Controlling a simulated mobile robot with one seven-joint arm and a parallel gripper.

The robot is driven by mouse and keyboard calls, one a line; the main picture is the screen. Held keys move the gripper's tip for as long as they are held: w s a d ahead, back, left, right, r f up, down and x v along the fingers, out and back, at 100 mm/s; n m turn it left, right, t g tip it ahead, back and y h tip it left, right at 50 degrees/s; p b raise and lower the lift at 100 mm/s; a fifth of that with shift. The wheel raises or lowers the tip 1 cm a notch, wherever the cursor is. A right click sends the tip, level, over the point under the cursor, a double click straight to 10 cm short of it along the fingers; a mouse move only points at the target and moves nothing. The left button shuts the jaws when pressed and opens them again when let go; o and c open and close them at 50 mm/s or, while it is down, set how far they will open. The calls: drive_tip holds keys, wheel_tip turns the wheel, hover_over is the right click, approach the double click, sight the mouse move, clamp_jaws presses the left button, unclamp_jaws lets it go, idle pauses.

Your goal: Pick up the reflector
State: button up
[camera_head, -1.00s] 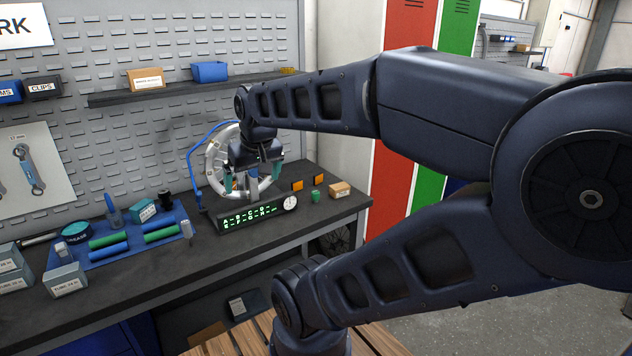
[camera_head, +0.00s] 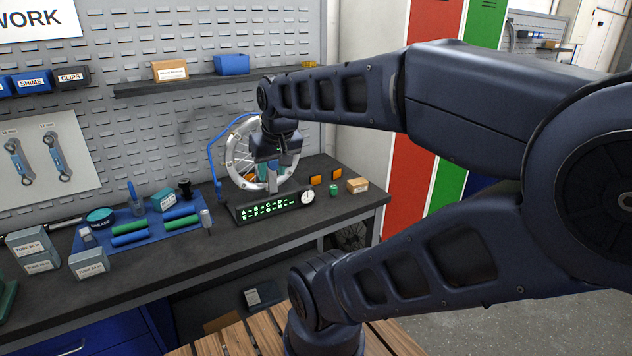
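Two small orange reflectors stand on the dark workbench (camera_head: 150,268), right of the wheel. One reflector (camera_head: 316,180) is nearer and the other reflector (camera_head: 335,175) is just right of it. More orange shows behind my gripper, within the wheel's outline, partly hidden. My gripper (camera_head: 272,188) points down in front of the spoked wheel (camera_head: 238,160), left of the two reflectors and apart from them. Its fingers are small and seen nearly edge-on, so I cannot tell whether they are open or hold anything.
A display box with green characters (camera_head: 262,209) and a round dial (camera_head: 307,197) sits below my gripper. A green cylinder (camera_head: 334,190) and a small cardboard box (camera_head: 357,185) stand near the reflectors. A blue mat (camera_head: 98,240) with grips and tools lies left. A shelf (camera_head: 190,83) hangs above.

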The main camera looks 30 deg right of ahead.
wheel_tip(320, 180, up, 5)
drive_tip(key=w+d+r+m+g, duration=0.1)
drive_tip(key=w+d+r+m, duration=0.25)
drive_tip(key=w, duration=0.45)
drive_tip(key=w+d+r+m+g, duration=0.1)
drive_tip(key=w+d+r+m, duration=0.2)
drive_tip(key=w, duration=0.4)
drive_tip(key=m+g, duration=0.3)
drive_tip(key=m, duration=0.8)
hover_over(315, 175)
wheel_tip(315, 175, down, 7)
wheel_tip(315, 175, down, 32)
drive_tip(key=shift+d+r, duration=0.15)
drive_tip(key=shift+r, duration=0.05)
drive_tip(key=shift+w+f, duration=0.15)
drive_tip(key=shift+f, duration=2.75)
drive_tip(key=shift+c, duration=0.3)
